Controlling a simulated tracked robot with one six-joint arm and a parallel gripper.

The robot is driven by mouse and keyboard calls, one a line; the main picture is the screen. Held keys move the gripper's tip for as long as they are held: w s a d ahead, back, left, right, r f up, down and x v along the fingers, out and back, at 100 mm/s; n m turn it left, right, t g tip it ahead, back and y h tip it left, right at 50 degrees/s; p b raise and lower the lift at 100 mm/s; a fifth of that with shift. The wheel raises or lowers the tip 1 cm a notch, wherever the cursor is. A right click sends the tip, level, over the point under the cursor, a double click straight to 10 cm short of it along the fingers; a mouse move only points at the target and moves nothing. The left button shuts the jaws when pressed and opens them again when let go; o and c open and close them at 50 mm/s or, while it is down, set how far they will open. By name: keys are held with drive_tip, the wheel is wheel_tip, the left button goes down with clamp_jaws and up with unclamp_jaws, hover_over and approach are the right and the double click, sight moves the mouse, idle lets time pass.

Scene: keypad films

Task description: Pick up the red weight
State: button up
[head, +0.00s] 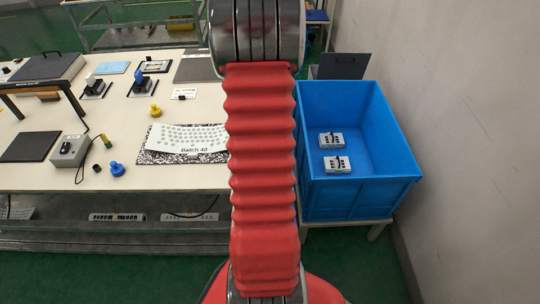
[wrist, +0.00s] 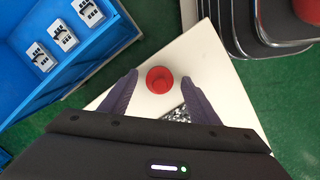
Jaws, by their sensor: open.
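The red weight (wrist: 160,79) stands on the white table (wrist: 205,57) in the wrist view, close to a table corner. It looks like a round red piece seen from above. My gripper (wrist: 159,77) is open, with its two dark purple fingers on either side of the weight in the picture. I cannot tell how far above the weight the fingertips are. In the head view the red weight does not show, and my red-sleeved arm covers that part of the table.
A blue bin (head: 360,187) with grey keypads (head: 337,163) stands right of the table. A film sheet (head: 188,138) lies on a speckled plate beside my arm. A yellow weight (head: 155,111), a blue weight (head: 117,169) and a control box (head: 70,151) stand further left.

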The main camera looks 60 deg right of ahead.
drive_tip(key=shift+c, duration=0.7)
drive_tip(key=c, duration=1.2)
